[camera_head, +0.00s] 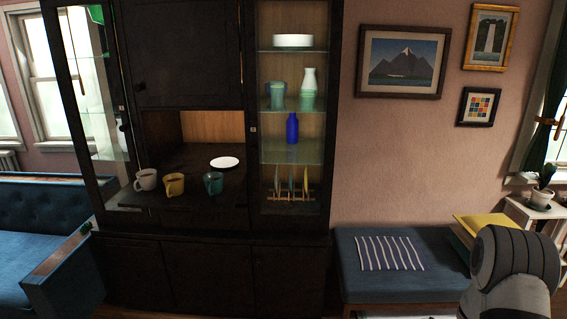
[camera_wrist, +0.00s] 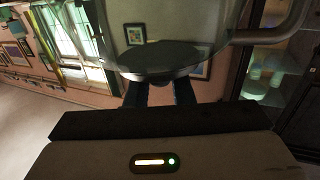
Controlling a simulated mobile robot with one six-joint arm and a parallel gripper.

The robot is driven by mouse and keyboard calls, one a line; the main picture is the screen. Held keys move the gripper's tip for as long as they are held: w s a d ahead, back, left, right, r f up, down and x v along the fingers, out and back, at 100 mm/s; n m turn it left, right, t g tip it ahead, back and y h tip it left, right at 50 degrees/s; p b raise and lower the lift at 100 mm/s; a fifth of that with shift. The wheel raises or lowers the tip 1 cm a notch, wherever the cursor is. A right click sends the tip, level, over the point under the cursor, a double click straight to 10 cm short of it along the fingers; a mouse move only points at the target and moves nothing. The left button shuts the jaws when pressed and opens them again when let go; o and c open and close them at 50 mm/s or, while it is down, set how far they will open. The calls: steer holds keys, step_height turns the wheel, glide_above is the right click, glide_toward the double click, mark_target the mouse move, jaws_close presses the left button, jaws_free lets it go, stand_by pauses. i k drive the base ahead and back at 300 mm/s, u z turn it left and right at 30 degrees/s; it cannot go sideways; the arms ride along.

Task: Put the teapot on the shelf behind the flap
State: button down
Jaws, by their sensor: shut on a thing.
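In the wrist view, my gripper (camera_wrist: 160,92) has its dark fingers shut on a clear glass vessel (camera_wrist: 160,57), which looks like the teapot. A dark round part shows in it, and a curved handle or spout extends to the right. The rest of it is cut off by the top edge. In the head view neither gripper nor teapot shows. The dark cabinet (camera_head: 195,222) has an open middle niche with a pale wooden back (camera_head: 212,127). A dark lowered board, seemingly the flap (camera_head: 190,197), lies at the niche's front.
A white mug (camera_head: 146,180), a yellow mug (camera_head: 174,185) and a teal mug (camera_head: 213,183) stand along the front of the board. A white plate (camera_head: 225,163) lies farther back. Glass shelves at right hold a blue bottle (camera_head: 292,128). A blue bench (camera_head: 390,285) stands right of the cabinet.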

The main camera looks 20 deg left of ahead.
mark_target(194, 161)
steer(key=u, duration=1.25)
steer(key=i, duration=1)
steer(key=u, duration=0.2)
